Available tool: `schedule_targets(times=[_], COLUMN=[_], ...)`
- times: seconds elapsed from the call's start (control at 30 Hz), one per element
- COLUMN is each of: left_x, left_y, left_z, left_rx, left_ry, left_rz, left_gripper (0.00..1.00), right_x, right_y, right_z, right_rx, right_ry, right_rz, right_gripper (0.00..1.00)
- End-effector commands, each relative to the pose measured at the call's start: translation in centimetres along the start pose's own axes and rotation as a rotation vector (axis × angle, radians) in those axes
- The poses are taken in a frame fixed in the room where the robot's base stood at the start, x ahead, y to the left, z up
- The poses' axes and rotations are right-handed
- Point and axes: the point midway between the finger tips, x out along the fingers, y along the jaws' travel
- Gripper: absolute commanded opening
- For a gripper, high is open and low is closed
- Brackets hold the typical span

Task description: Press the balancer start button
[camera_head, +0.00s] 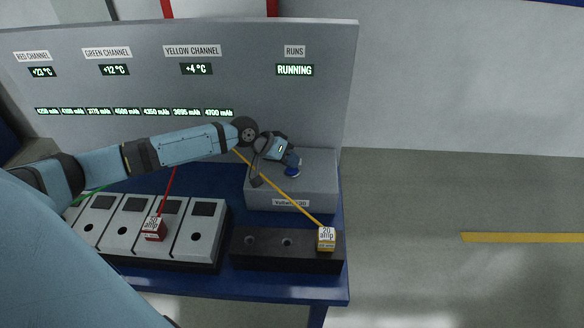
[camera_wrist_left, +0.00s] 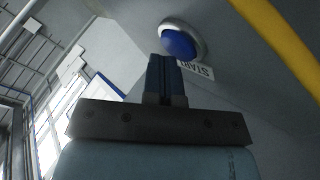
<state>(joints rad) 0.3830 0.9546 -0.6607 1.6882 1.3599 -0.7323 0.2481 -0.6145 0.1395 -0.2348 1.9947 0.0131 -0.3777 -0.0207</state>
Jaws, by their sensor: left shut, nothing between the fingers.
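The blue round start button (camera_wrist_left: 180,43) sits in a pale ring on a grey surface in the left wrist view, beside a white START label (camera_wrist_left: 197,69). In the head view the button (camera_head: 292,172) is on top of the grey balancer box (camera_head: 325,170), partly hidden by my gripper. My left gripper (camera_head: 289,159) is shut and empty, over the box. In the left wrist view its closed fingertips (camera_wrist_left: 164,58) appear right by the button's edge; I cannot tell whether they touch. My right gripper is not in view.
A yellow cable (camera_head: 275,187) runs past my gripper to a yellow 20 amp plug (camera_head: 326,240) in a black block (camera_head: 265,243). A red plug (camera_head: 153,229) sits among grey modules (camera_head: 198,236). The panel (camera_head: 320,105) behind reads RUNNING under RUNS. The floor at right is clear.

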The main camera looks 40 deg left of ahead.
Motion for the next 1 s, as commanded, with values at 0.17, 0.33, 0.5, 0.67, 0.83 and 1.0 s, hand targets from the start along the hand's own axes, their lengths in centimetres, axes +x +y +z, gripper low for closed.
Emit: schedule_targets(times=[0.17, 0.33, 0.5, 0.67, 0.83, 1.0], left_x=[-0.6, -1.2, -1.2, -1.2, -1.7, -3.0], left_y=[0.4, 0.9, 0.8, 0.8, 1.3, 2.2], left_z=[-0.3, -0.8, -0.8, -0.8, -1.2, -2.1], left_rx=[-0.001, -0.001, 0.0, 0.0, 0.0, 0.0], left_ry=[-0.002, -0.002, -0.001, -0.001, -0.001, -0.001], left_rz=[0.0, 0.0, 0.0, 0.0, 0.0, 0.0], left_gripper=[0.0, 0.0, 0.0, 0.0, 0.0, 0.0], right_x=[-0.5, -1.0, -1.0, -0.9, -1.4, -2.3], right_y=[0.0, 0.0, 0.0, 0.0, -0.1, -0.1], right_z=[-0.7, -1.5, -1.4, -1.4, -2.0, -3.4], right_rx=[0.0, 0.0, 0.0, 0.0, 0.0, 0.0], right_ry=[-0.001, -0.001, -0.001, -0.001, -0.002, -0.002], right_rz=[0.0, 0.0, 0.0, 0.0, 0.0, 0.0], right_gripper=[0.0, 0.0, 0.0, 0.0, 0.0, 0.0])
